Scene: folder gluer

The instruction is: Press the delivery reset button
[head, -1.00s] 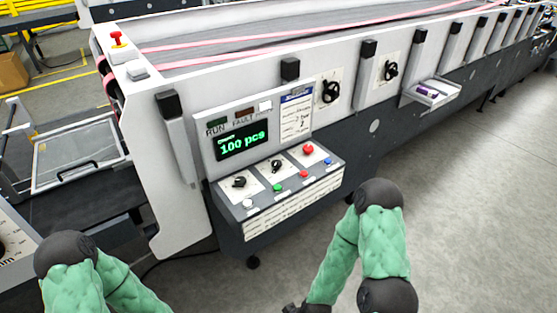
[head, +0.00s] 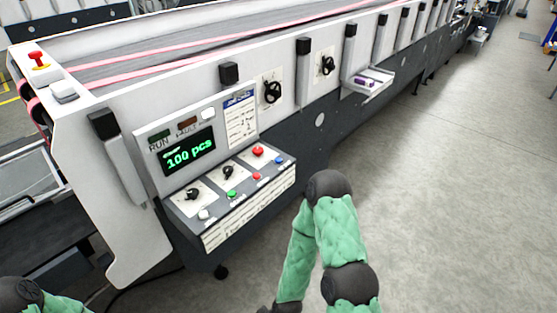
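The control console (head: 232,206) on the side of the machine carries a white button (head: 204,214), a green button (head: 231,194), a red button (head: 256,176), a blue button (head: 278,160) and a larger red knob (head: 258,152). Their small labels are too blurred to read, so I cannot tell which is the delivery reset button. The display (head: 190,151) above reads 100 pcs in green. Only part of my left arm shows at bottom left. Neither gripper's fingers show.
Two black rotary knobs (head: 193,194) (head: 228,172) sit on the console. A red stop button (head: 37,59) and a grey box (head: 64,92) are on the machine's far-left corner. A small tray (head: 378,84) juts from its side. The floor (head: 440,210) at right is clear.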

